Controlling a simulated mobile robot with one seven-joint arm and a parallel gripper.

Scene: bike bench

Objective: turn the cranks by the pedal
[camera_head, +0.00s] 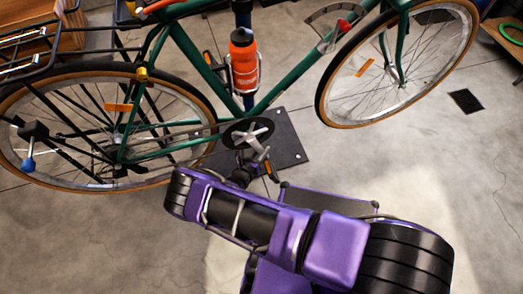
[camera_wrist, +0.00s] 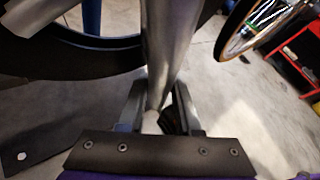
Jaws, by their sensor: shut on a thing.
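A green bicycle (camera_head: 182,148) stands side-on across the head view. Its dark chainring with the silver crank (camera_head: 250,134) is at the lower middle, and the crank points downward. A dark pedal with an orange edge (camera_head: 267,169) shows beside my gripper, partly hidden by it. In the wrist view the silver crank arm (camera_wrist: 172,50) runs down between the fingers of my gripper (camera_wrist: 158,108). The fingers are closed around its lower end, with a dark piece beside the right finger, perhaps the pedal.
A dark stand plate (camera_head: 287,143) lies on the concrete floor under the bike. The rear wheel (camera_head: 25,150) is to the left, the front wheel (camera_head: 462,50) to the right. A red cart (camera_wrist: 297,60) stands at the far right of the wrist view. Floor at right is mostly clear.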

